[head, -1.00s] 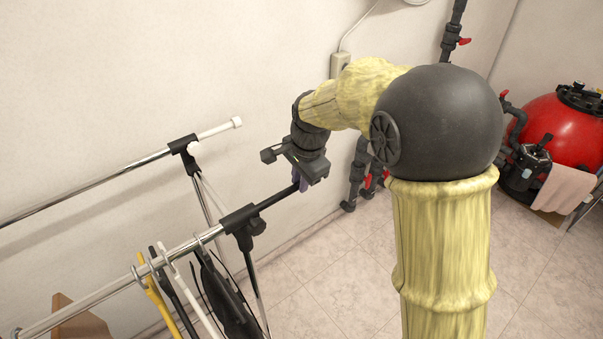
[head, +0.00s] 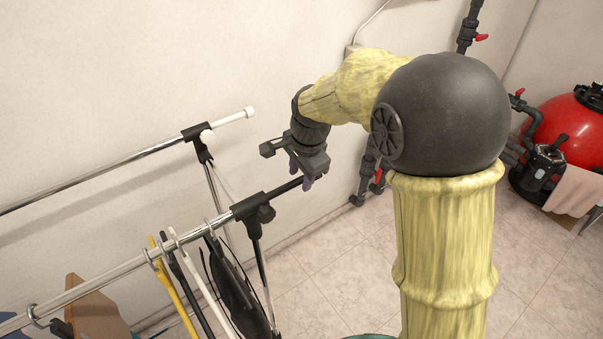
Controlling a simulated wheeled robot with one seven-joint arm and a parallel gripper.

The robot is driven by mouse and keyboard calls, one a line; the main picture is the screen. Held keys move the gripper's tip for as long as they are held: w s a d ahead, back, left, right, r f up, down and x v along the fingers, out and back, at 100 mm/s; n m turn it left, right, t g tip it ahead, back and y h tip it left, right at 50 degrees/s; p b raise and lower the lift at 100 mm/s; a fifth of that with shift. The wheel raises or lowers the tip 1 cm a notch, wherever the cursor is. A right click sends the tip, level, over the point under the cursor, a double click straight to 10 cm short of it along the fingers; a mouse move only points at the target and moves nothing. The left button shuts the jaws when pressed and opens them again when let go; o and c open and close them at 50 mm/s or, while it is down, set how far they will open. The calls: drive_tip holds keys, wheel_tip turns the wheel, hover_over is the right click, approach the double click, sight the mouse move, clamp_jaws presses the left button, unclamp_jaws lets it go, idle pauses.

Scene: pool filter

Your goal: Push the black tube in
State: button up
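The black tube (head: 285,190) sticks out of the right end of the front chrome rail, past the black joint (head: 250,207) of the clothes rack. The fingers look very close to the tube tip. I cannot tell whether they touch it, or whether they are open or shut, because the gripper body hides much of them.
The rear rail (head: 100,181) ends in a white cap near the wall. Hangers and a dark garment (head: 235,290) hang on the front rail. Dark pipes (head: 366,175) stand behind my arm. A red filter tank (head: 570,130) is at the far right.

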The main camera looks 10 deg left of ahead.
wheel_tip(320, 180, up, 17)
drive_tip(key=s+d+b, duration=0.1)
drive_tip(key=s+d, duration=0.1)
drive_tip(key=shift+s+d, duration=0.2)
drive_tip(key=shift+s, duration=0.05)
idle(0.3)
drive_tip(key=s+d+f+n, duration=0.4)
drive_tip(key=s+d+f, duration=0.2)
drive_tip(key=d+f, duration=0.4)
drive_tip(key=s+d+f+n+t+h, duration=0.1)
drive_tip(key=s+d+f+n, duration=0.4)
drive_tip(key=d+f, duration=0.5)
wheel_tip(320, 180, down, 2)
drive_tip(key=shift+s+d+f+h, duration=0.2)
drive_tip(key=shift+s+d+h, duration=0.1)
drive_tip(key=shift+s, duration=0.3)
